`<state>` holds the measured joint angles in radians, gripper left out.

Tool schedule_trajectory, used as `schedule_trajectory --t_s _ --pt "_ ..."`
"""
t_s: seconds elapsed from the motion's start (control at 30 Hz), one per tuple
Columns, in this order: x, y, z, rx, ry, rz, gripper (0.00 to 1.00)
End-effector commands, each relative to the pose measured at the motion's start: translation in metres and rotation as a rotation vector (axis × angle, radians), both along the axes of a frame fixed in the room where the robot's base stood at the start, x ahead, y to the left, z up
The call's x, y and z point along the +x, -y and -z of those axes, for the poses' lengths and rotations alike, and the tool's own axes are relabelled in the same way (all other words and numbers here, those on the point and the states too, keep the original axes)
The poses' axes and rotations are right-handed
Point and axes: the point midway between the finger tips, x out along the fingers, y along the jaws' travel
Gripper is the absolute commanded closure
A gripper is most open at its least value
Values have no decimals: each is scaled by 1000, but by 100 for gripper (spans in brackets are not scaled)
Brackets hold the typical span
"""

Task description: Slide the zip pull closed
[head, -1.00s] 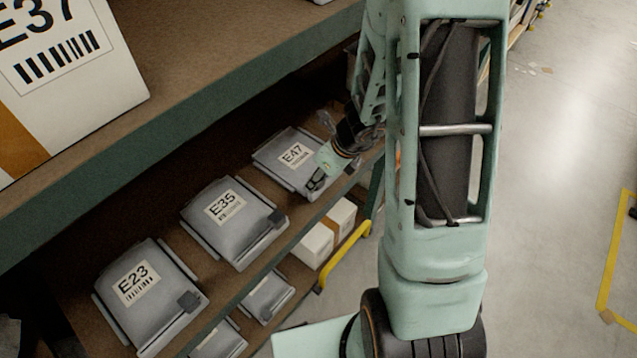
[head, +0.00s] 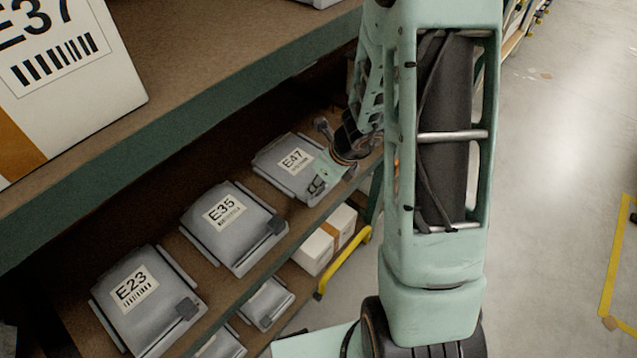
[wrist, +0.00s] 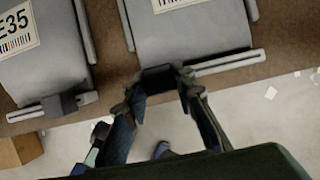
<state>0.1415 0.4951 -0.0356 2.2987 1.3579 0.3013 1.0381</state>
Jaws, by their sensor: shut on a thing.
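The grey zip bag labelled E47 (head: 286,163) lies on the lower shelf, its top and front in the wrist view (wrist: 190,35). Its zip pull, a dark block (wrist: 158,79), is at the left end of the pale zip track (wrist: 230,62) along the bag's front edge. My gripper (wrist: 161,84) is shut on the pull, one finger on each side; the fingers partly cover it. The track to the right of the pull is bare.
Similar bags E35 (head: 232,229) and E23 (head: 148,300) lie in the same row, each with a dark pull. The upper shelf (head: 200,100) overhangs the row. White boxes (head: 315,252) and a yellow rail (head: 345,262) are below. Floor at right is open.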

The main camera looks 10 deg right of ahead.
Motion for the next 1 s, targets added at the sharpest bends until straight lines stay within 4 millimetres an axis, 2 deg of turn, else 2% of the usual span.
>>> schedule_trajectory --t_s 0.17,0.6,0.77,1.0 --pt "5 7 -2 -1 -1 2 100" --pt "59 81 -4 -1 0 4 100" --pt "67 92 -1 0 0 1 100" --pt "67 93 0 1 1 0 100"
